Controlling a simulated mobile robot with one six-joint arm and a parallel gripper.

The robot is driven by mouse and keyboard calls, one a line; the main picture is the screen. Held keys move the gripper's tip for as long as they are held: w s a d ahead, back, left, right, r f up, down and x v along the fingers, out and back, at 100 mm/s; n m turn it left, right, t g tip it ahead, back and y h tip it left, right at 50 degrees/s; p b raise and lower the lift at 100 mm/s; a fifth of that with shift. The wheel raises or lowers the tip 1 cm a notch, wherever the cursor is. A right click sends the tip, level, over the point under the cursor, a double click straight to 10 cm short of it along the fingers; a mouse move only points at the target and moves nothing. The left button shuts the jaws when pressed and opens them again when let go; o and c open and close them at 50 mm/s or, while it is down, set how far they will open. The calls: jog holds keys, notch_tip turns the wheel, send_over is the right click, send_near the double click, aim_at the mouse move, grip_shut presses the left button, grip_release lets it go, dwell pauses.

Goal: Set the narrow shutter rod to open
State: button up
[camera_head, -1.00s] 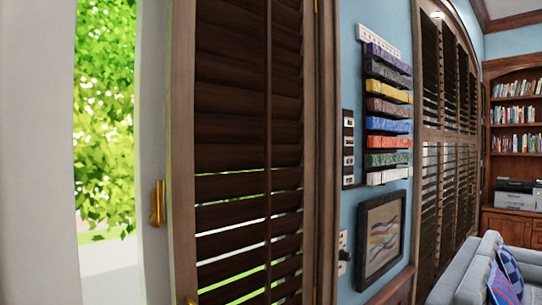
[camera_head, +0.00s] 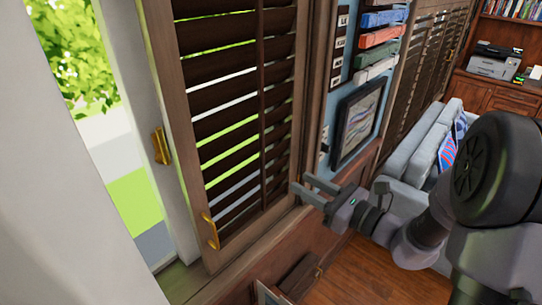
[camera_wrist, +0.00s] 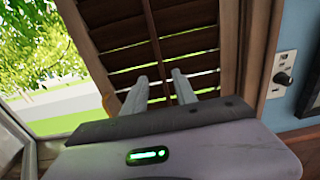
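The narrow shutter rod (camera_head: 262,100) is a thin dark upright bar down the middle of the brown louvred shutter panel (camera_head: 172,95). Light and greenery show through gaps between the lower slats. My gripper (camera_head: 300,181) is open and empty, in front of the panel's right edge in the head view. In the wrist view the rod (camera_wrist: 152,38) runs down between the two fingertips of my gripper (camera_wrist: 159,77). The fingers appear apart from the rod, though the exact distance is hard to tell. The rod's lower part is partly hidden there.
Brass handles sit on the panel's lower left (camera_head: 210,231) and the white window frame (camera_head: 161,146). A framed picture (camera_head: 357,121) and colored blocks (camera_head: 379,37) hang at right. A grey sofa (camera_head: 425,150) stands beyond my arm. The wooden floor (camera_head: 345,270) shows below.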

aim_at(264, 162)
jog(key=p+x, duration=0.1)
jog(key=x, duration=1.1)
jog(key=shift+s, duration=0.1)
jog(key=shift+c, duration=0.2)
grip_shut()
jog(key=shift+f, duration=0.1)
dwell(0.5)
